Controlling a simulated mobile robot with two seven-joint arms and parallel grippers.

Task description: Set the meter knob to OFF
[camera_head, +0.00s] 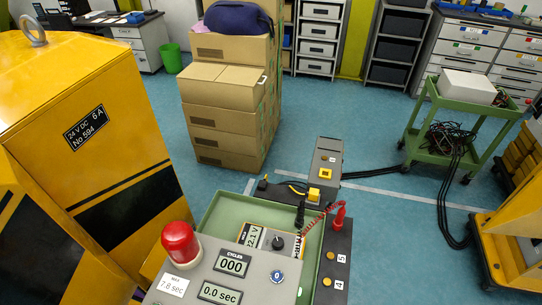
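The yellow meter (252,234) lies in a green tray (224,211) behind the grey control panel, at the lower middle of the head view. Its display seems to read 22.1 V. Its dark round knob (277,243) shows on the right part of its face. The knob's pointer and the OFF mark are too small to make out. Neither of my grippers is in view.
A yellow cabinet (75,90) fills the left. Stacked cartons (228,140) and a green cart (458,103) stand behind on blue floor.

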